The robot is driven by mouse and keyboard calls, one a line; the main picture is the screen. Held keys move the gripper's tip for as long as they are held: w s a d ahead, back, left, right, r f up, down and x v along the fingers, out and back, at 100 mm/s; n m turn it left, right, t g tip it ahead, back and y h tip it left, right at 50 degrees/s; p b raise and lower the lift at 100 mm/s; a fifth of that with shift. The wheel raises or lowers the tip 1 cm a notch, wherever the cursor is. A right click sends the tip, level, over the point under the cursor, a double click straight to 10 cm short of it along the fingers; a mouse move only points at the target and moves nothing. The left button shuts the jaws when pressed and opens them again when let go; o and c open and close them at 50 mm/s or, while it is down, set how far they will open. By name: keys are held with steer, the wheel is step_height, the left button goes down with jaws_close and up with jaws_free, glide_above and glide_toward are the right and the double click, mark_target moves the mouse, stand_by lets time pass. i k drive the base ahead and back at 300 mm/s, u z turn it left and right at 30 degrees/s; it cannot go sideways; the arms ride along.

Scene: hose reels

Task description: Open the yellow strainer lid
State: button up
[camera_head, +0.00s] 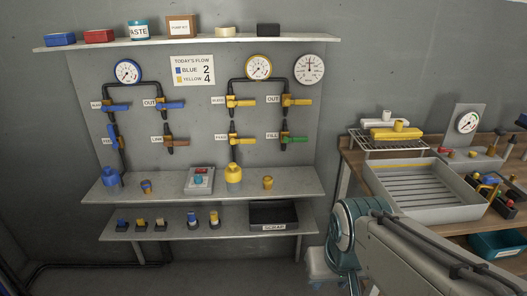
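The yellow strainer (233,180) stands upright on the upper shelf of the wall panel, below the yellow pipe run. Its rounded yellow lid (233,170) appears seated on top; fine detail is too small to tell. A blue strainer (110,179) stands on the same shelf at the left. My arm, with a teal joint and a grey link, enters from the lower right. Its gripper is not visible, and nothing of mine touches the yellow strainer in this view.
A grey control box (200,180) and a small brass fitting (268,182) flank the yellow strainer. Yellow valve handles (244,137) are above it. Cartridges and a black scrap tray (273,215) are on the lower shelf. A workbench with a grey basin (424,200) is at right.

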mark_target(233, 173)
steer(key=u, duration=0.05)
steer(key=i, duration=1.05)
steer(key=u, duration=0.55)
